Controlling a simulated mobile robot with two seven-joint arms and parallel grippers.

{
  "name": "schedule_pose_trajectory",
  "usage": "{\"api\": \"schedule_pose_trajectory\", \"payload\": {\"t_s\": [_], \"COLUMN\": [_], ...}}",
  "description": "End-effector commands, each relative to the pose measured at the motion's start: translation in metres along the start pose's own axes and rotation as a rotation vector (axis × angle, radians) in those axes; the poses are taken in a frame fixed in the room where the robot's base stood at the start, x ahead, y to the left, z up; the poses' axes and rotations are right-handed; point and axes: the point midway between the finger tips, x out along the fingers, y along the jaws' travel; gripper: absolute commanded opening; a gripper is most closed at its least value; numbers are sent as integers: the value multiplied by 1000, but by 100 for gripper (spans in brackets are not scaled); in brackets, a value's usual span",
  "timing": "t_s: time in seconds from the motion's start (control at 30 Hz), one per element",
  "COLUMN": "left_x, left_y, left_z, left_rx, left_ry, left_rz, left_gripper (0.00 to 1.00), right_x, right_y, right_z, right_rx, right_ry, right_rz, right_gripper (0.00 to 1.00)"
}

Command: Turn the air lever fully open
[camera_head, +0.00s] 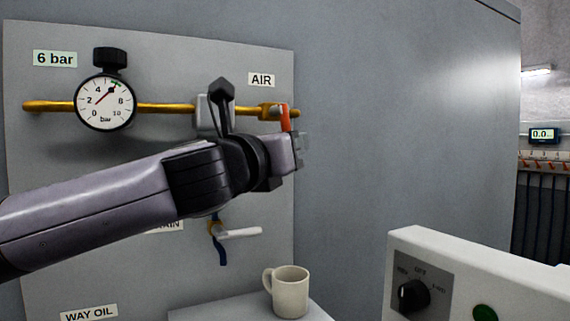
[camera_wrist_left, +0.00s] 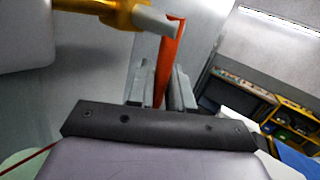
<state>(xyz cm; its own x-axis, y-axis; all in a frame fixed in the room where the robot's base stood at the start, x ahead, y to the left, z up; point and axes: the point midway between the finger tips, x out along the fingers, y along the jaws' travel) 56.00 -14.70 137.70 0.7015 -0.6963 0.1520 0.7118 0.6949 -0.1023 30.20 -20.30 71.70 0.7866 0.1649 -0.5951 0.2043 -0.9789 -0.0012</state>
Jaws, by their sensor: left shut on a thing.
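The air lever (camera_head: 285,117) is an orange-red handle on the brass valve at the right end of the brass pipe, below the AIR label (camera_head: 261,79). In the head view it hangs down from the valve, and its lower part is hidden by my left gripper (camera_head: 300,146). In the left wrist view the lever (camera_wrist_left: 170,62) runs down between the two grey fingers of my left gripper (camera_wrist_left: 162,88), which is shut on it. The brass valve body (camera_wrist_left: 112,14) is just above the fingers. My right gripper is in neither view.
A pressure gauge (camera_head: 105,101) sits on the pipe at left. Below my left arm are a white-handled valve (camera_head: 240,233) and a mug (camera_head: 290,292) on a ledge. A white control box (camera_head: 480,262) stands at lower right. The grey wall right of the panel is clear.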

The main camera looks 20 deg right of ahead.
Motion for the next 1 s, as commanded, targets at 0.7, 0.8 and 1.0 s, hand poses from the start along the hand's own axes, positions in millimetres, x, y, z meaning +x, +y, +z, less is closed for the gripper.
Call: {"api": "schedule_pose_trajectory", "payload": {"t_s": [0.7,0.8,1.0], "left_x": [17,18,19], "left_y": [-11,-12,-12], "left_z": [1,3,5], "left_rx": [-224,-235,-242], "left_ry": [-332,-348,-362], "left_rz": [2,1,1], "left_gripper": [0,0,0], "right_x": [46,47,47], "right_y": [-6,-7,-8], "right_z": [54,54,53], "right_rx": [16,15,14], "right_ry": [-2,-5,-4], "right_rz": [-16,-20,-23], "right_gripper": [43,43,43]}}
